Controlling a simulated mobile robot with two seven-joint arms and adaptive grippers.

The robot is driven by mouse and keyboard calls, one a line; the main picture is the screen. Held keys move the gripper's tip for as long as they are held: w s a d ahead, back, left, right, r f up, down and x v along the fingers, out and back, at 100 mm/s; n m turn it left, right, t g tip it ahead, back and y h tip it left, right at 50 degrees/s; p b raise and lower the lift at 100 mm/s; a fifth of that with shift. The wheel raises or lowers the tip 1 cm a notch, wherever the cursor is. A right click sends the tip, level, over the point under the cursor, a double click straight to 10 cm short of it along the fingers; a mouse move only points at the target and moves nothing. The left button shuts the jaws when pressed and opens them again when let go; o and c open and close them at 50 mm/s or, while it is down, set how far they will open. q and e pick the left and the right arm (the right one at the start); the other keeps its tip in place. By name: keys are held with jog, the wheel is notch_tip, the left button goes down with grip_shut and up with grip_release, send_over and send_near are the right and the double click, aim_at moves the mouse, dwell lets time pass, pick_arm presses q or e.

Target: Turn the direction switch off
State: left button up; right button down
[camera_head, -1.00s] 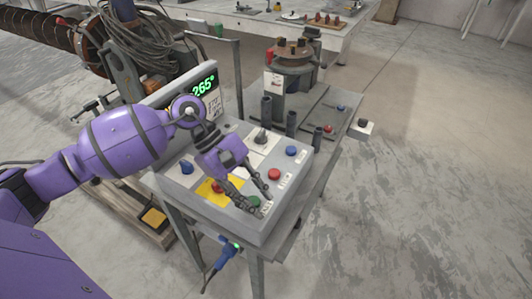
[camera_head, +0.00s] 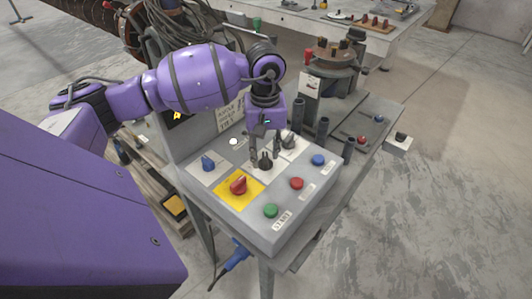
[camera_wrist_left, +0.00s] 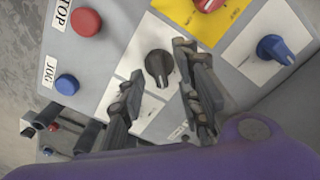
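The grey control box (camera_head: 251,222) carries several rotary switches and buttons. My left gripper (camera_head: 265,148) points down over its back middle, fingers apart. A black rotary switch (camera_head: 265,163) lies just below the fingertips; in the left wrist view this black knob (camera_wrist_left: 159,66) shows between the two open fingers on a white plate, with no clear contact. A second black knob (camera_head: 289,142) is just right of and behind the fingers. I cannot read which one is labelled as the direction switch. My right gripper is not in view.
A blue knob (camera_head: 208,163) sits at the left and a red knob (camera_head: 238,186) on a yellow plate. Green (camera_head: 271,211), red (camera_head: 297,183) and blue (camera_head: 318,160) buttons line the right side. A display panel (camera_head: 229,117) stands behind, partly hidden by my arm.

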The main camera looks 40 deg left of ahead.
pick_arm(q)
jog(key=shift+f, duration=0.95)
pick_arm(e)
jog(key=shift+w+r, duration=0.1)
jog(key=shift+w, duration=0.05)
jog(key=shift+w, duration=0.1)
pick_arm(q)
jog(key=shift+c, duration=0.7)
grip_shut()
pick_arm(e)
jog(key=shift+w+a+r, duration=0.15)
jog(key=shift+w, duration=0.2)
